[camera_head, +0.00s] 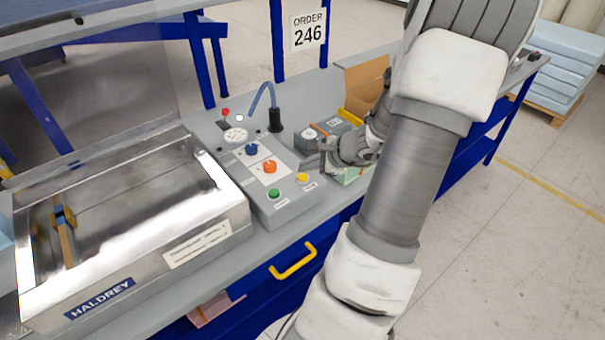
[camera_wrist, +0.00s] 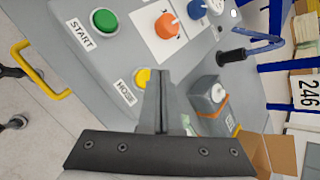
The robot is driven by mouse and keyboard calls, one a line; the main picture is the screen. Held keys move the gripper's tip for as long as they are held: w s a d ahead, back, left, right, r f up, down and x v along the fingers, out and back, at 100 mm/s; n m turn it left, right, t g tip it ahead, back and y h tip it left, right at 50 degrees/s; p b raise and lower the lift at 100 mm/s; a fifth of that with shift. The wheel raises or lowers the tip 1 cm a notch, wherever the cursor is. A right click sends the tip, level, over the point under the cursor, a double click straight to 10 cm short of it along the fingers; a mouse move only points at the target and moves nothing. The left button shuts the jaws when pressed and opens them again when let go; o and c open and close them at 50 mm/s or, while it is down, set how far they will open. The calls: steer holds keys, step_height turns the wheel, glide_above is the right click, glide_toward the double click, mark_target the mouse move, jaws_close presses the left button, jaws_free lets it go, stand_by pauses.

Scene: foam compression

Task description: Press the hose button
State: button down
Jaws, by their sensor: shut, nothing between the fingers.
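The yellow hose button (camera_head: 302,178) sits on the front right of the grey control panel (camera_head: 283,204). In the wrist view the yellow button (camera_wrist: 142,77) is just left of my fingers, beside a label reading HOSE (camera_wrist: 125,92). My gripper (camera_head: 306,163) is shut and empty, just behind and above the button in the head view. In the wrist view my gripper (camera_wrist: 157,75) hides part of the button's right side. I cannot tell whether the fingers touch it.
A green START button (camera_wrist: 104,20), an orange knob (camera_head: 269,167) and a blue knob (camera_head: 251,149) share the panel. A blue hose (camera_head: 262,95) rises behind. A steel tank (camera_head: 120,230) stands left; a small grey box with a white knob (camera_wrist: 208,92) stands right.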

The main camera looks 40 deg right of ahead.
mark_target(306, 178)
steer(key=shift+r, duration=0.1)
step_height(306, 178, up, 6)
steer(key=p, duration=0.4)
stand_by(0.6)
